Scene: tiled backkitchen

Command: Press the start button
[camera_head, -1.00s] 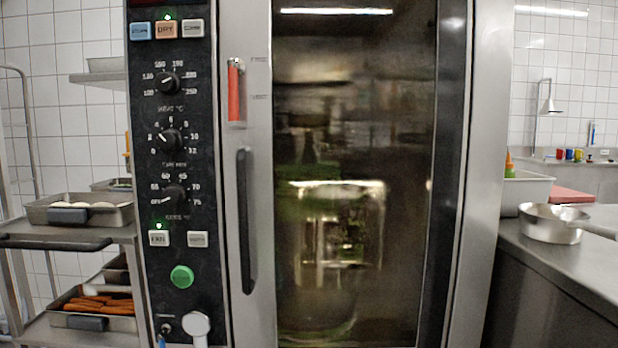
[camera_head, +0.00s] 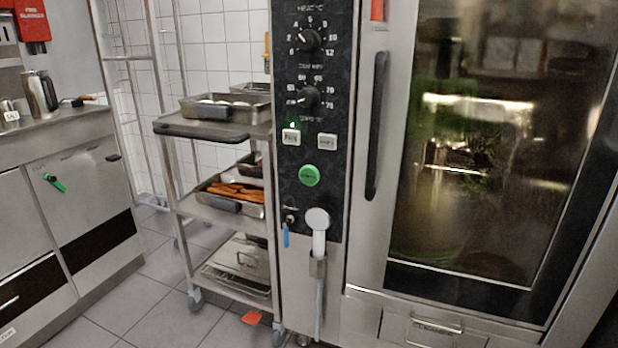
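The round green start button (camera_head: 309,176) sits low on the oven's black control panel (camera_head: 340,190), below two pale rectangular keys. The left key (camera_head: 291,137) has a small green light above it. Dark dials (camera_head: 307,98) are higher on the panel. Neither of my grippers shows in the head view, and nothing touches the button.
A white hand shower (camera_head: 317,220) hangs just below the button. The oven's glass door (camera_head: 480,150) and black handle (camera_head: 377,125) are to the right. A trolley (camera_head: 185,205) with trays stands close at left. A counter (camera_head: 60,125) is further left, with open tiled floor between.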

